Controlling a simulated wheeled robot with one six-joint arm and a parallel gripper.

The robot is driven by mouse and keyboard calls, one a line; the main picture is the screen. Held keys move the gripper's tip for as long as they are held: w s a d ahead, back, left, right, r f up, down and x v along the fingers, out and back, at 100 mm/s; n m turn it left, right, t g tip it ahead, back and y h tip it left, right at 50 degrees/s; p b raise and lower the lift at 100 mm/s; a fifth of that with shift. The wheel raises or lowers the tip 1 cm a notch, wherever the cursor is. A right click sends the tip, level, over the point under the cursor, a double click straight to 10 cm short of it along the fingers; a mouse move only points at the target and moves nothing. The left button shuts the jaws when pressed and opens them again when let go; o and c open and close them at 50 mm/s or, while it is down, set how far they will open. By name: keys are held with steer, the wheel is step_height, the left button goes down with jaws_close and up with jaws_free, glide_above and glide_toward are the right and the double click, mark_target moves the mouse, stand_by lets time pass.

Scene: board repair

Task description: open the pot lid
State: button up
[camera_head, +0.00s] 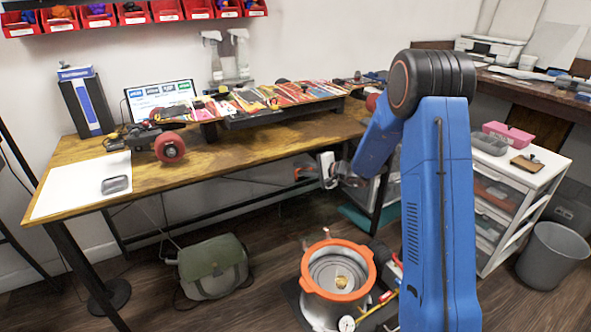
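The pot (325,309) is a metal vessel with a thick orange rim, low at the bottom centre. Inside the rim shows a grey, ringed round surface with a small gold piece near its middle. I cannot tell whether this is the lid or the pot's inside. A small orange tip stands up at the rim's back. My gripper (304,172) is small in view, in front of the table's underside, above and apart from the pot. Its opening cannot be made out, and no held thing shows.
A wooden table (225,160) carries skateboard parts and a laptop. A green bag (212,268) lies on the floor left of the pot. A white drawer unit (512,205) and a grey bin (553,255) stand right. Tools crowd the pot's right side.

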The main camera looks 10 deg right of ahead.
steer(key=shift+x, duration=1.45)
jaws_close()
steer(key=shift+s, duration=0.1)
steer(key=s, duration=0.1)
steer(key=s+d+r, duration=0.1)
steer(key=s, duration=0.1)
steer(key=s+d+r, duration=0.1)
steer(key=s, duration=0.1)
steer(key=shift+r, duration=0.3)
